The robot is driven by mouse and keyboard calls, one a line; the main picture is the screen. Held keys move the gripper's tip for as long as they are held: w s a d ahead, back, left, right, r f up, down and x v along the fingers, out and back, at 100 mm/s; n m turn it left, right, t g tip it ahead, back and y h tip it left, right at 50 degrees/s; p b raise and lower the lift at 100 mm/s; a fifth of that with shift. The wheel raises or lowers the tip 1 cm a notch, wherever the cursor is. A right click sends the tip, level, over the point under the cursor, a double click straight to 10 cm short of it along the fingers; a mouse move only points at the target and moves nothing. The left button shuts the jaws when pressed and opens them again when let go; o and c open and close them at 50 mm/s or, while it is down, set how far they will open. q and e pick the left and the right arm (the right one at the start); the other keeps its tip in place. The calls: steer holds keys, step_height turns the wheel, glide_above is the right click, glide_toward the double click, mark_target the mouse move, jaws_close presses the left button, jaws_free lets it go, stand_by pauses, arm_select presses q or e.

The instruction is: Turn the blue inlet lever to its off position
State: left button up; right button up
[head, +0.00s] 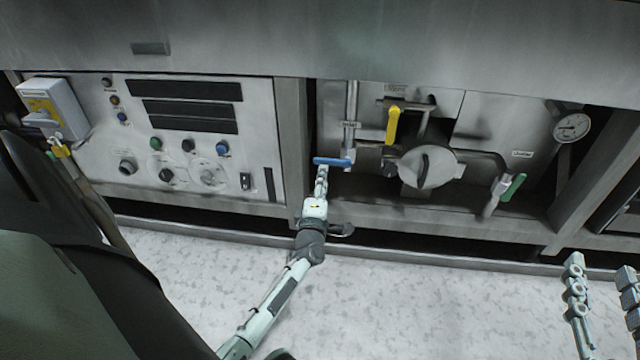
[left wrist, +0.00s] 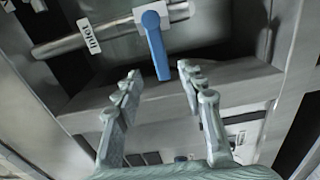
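The blue inlet lever (head: 332,161) sticks out to the left, across the vertical pipe (head: 351,105) labelled inlet. It also shows in the left wrist view (left wrist: 157,45), with its free end between my fingertips in the picture. My left gripper (head: 321,172) is just below the lever in the head view, its fingers seen nearly edge-on. In the left wrist view the fingers stand apart, one on each side of the lever's end, with no clear contact. My right gripper (head: 602,272) is open and empty at the lower right, away from the lever.
A yellow lever (head: 393,125) hangs to the right of the inlet pipe, above a round metal cover (head: 428,167). A green lever (head: 514,187) and a gauge (head: 572,127) are further right. A control panel (head: 190,140) is at left. The floor in front is clear.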

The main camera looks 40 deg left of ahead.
arm_select(q)
steer(key=v, duration=0.5)
steer(key=shift+s, duration=0.25)
